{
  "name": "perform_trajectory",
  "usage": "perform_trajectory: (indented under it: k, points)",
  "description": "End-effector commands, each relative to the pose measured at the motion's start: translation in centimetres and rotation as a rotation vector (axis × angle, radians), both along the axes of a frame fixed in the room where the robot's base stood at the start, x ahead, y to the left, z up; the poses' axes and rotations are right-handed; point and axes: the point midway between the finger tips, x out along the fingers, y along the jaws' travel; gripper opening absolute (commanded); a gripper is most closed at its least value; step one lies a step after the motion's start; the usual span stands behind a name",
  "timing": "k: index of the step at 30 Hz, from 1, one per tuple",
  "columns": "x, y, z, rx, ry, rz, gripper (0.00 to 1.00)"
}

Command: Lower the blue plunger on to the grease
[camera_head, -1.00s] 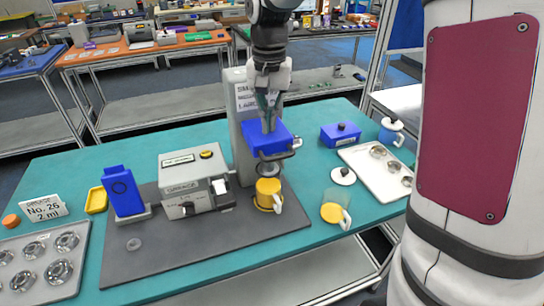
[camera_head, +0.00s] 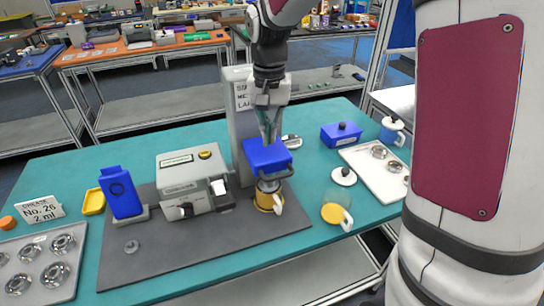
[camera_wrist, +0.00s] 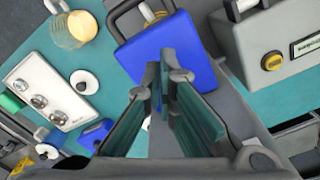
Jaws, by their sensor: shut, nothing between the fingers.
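The blue plunger head (camera_head: 266,155) sits on the grey upright column of a press, with a dark handle at its front. It fills the middle of the wrist view (camera_wrist: 182,62). Below it, a yellow-banded mug (camera_head: 266,203) stands on the dark mat. The plunger's lower end is at the mug's mouth; I cannot tell if it touches the grease inside. My gripper (camera_head: 268,142) is above the blue head, pointing down, fingers together and empty. Its fingertips (camera_wrist: 169,57) are at the block's top, apparently touching it.
A grey machine with a yellow button (camera_head: 205,155) and a blue stand (camera_head: 121,192) are left of the press. A glass mug with yellow contents (camera_head: 336,212), a white lid (camera_head: 343,177), a blue box (camera_head: 341,134) and a white tray (camera_head: 366,160) are to the right.

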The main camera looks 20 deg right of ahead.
Motion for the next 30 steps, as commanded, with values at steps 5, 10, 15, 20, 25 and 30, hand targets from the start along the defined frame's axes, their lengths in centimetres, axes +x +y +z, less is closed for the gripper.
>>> perform_trajectory:
  k: [5, 10, 15, 20, 25, 30]
  points:
    - [-0.2, 0.0, 2.2, 0.000, -0.002, 0.000, 0.00]
    - [-0.1, 0.0, 4.0, 0.000, -0.002, -0.001, 0.00]
    - [-0.1, 0.0, 5.8, 0.000, -0.004, 0.000, 0.00]
    - [-0.1, 0.0, 7.5, 0.001, -0.003, 0.000, 0.00]
    - [0.0, 0.0, 8.6, 0.000, -0.001, -0.001, 0.00]
    - [0.0, 0.0, 8.7, 0.000, 0.000, -0.001, 0.00]
